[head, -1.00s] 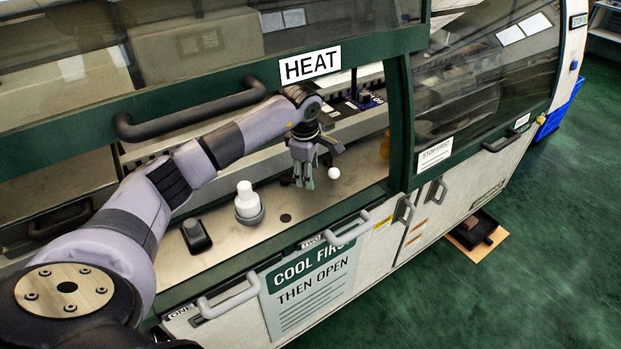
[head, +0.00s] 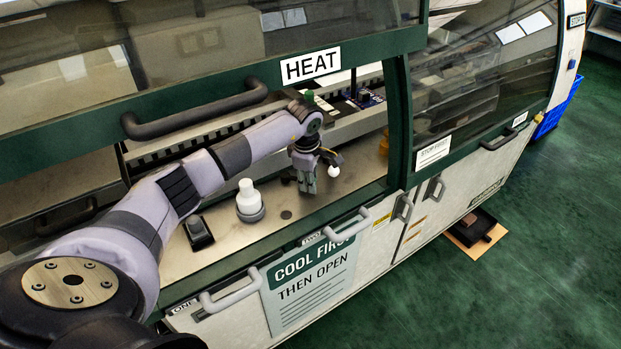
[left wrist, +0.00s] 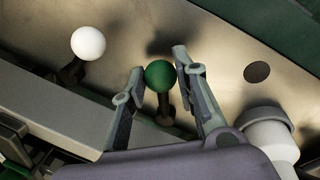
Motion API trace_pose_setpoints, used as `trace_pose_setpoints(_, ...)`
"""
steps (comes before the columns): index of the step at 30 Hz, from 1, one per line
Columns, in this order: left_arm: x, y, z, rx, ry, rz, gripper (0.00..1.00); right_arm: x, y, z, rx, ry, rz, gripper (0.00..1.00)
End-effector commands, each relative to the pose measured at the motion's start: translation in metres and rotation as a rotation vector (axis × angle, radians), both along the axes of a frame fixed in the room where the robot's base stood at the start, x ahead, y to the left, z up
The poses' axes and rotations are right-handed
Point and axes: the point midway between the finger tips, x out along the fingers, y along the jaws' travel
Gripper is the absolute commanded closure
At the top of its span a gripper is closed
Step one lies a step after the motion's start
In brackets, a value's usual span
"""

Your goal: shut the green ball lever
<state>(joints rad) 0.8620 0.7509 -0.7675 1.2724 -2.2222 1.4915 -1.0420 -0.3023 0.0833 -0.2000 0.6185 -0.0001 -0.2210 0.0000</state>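The green ball (left wrist: 160,75) tops a short dark lever in the left wrist view. My left gripper (left wrist: 162,68) has its two fingers on either side of the ball, apart, with narrow gaps; contact is hard to tell. In the head view my left gripper (head: 307,188) points down over the machine's metal ledge and hides the green ball. A white ball lever (left wrist: 88,43) stands beside it, outside the fingers; its ball (head: 333,171) also shows just right of the gripper in the head view. My right gripper is not in view.
A white bottle (head: 247,194) stands in a grey holder left of the gripper, and a black rocker-like part (head: 198,232) sits farther left. The raised HEAT window frame (head: 230,85) with its dark handle is above my arm. Drawer handles line the front below.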

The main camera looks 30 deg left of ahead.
Motion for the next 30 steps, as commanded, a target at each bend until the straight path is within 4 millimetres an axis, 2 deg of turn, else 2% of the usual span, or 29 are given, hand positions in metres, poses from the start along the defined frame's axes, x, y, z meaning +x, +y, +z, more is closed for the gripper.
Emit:
trace_pose_setpoints(11,0.0,0.0003,0.0002,0.001,0.0,0.0,1.0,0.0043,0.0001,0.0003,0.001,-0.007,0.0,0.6)
trace_pose_setpoints(30,-0.0031,0.0011,-0.0006,0.002,-0.001,-0.033,1.0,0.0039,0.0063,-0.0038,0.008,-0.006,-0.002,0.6)
